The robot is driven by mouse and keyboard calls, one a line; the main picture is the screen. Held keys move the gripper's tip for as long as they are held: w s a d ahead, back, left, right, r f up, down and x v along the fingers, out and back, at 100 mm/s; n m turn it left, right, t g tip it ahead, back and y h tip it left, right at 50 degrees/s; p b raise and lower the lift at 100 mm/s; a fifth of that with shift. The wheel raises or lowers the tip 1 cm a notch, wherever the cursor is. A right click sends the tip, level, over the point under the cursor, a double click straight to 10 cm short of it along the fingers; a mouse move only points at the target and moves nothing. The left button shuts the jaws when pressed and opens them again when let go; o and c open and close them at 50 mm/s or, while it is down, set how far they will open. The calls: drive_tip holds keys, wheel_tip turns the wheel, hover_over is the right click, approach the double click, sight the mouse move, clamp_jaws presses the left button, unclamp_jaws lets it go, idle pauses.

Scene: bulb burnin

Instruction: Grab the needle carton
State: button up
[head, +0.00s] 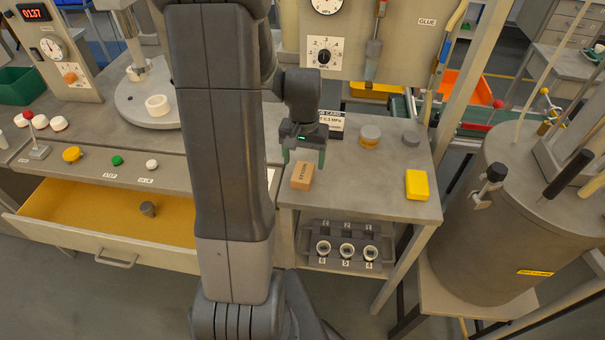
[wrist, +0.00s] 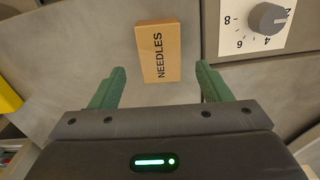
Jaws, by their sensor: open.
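The needle carton (head: 302,176) is a small tan box lettered NEEDLES. It rests near the left front of the grey side table (head: 382,203). My gripper (head: 304,158) hangs above the carton in the head view, with its green fingers apart. In the wrist view the carton (wrist: 158,53) lies beyond the fingertips, roughly centred between the two fingers of my gripper (wrist: 161,80). Nothing is between the fingers, and the carton looks unheld. Its top face is fully visible in the wrist view.
A yellow block (head: 417,185) sits at the table's right front. A dial panel (head: 324,55) rises at the back. A large grey tank (head: 500,225) is to the right. An open drawer (head: 110,212) is at the left.

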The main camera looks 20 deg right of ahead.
sight(303, 170)
drive_tip(key=shift+s+f, duration=0.1)
drive_tip(key=shift+f, duration=1.9)
drive_tip(key=c, duration=1.1)
drive_tip(key=shift+o, duration=0.2)
